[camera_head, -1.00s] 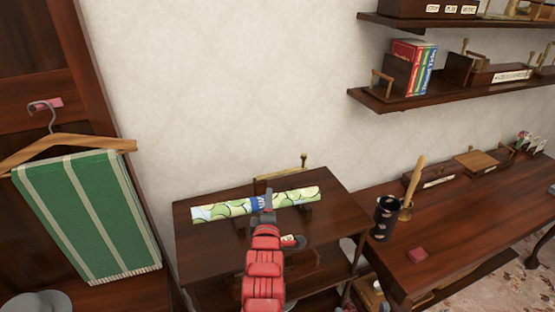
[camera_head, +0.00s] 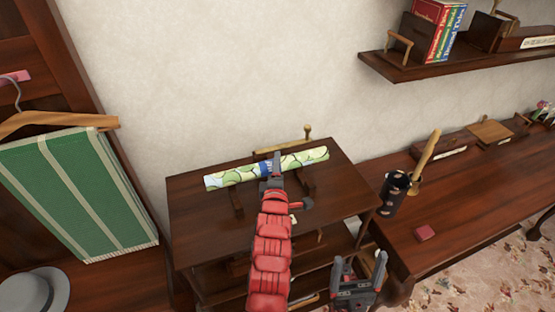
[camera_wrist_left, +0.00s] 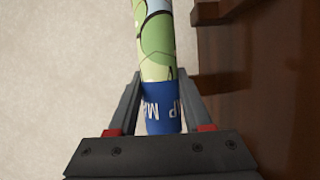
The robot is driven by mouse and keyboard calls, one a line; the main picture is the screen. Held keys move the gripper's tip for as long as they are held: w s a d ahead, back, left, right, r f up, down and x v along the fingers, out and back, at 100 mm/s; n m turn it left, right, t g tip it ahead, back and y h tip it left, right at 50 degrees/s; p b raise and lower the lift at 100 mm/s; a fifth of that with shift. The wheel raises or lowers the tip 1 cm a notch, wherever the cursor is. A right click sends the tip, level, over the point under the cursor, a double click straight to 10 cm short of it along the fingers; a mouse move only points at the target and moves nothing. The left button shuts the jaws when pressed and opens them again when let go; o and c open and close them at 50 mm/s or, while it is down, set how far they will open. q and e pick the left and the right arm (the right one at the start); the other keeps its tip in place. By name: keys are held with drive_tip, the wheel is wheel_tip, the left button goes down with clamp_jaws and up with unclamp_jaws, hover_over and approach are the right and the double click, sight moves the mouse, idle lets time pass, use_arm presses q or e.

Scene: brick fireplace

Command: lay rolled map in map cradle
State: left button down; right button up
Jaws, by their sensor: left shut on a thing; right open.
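The rolled map (camera_head: 222,178), green and white with a blue band, spans above the top of a small dark wooden table. My left gripper (camera_head: 272,168) is shut on it at the blue band; the left wrist view shows the map (camera_wrist_left: 158,60) between both fingers (camera_wrist_left: 162,105). The map cradle appears to be the dark wooden supports (camera_head: 237,203) under and in front of the map. I cannot tell whether the map touches them. My right gripper (camera_head: 357,285) is open and empty, low at the front, right of my left arm.
The small table (camera_head: 195,222) has bare top around the map. A shelf (camera_head: 440,70) with books is above. A green striped cloth (camera_head: 80,195) hangs at left.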

use_arm(q)
drive_tip(key=shift+f+b, duration=2.75)
drive_tip(key=shift+b, duration=0.05)
drive_tip(key=shift+c, duration=1.3)
unclamp_jaws()
drive_tip(key=s+p, duration=0.3)
drive_tip(key=s, duration=0.2)
drive_tip(key=s+r+p, duration=0.1)
drive_tip(key=s+p, duration=0.2)
drive_tip(key=s, duration=0.3)
drive_tip(key=s+a+r+p, duration=0.1)
drive_tip(key=s+p, duration=0.2)
drive_tip(key=s, duration=0.2)
drive_tip(key=shift+s+a+p, duration=0.1)
drive_tip(key=shift+s+p, duration=0.1)
drive_tip(key=shift+p, duration=0.15)
drive_tip(key=shift+s+a+f, duration=0.1)
drive_tip(key=shift+s+f, duration=0.1)
drive_tip(key=shift+s, duration=0.25)
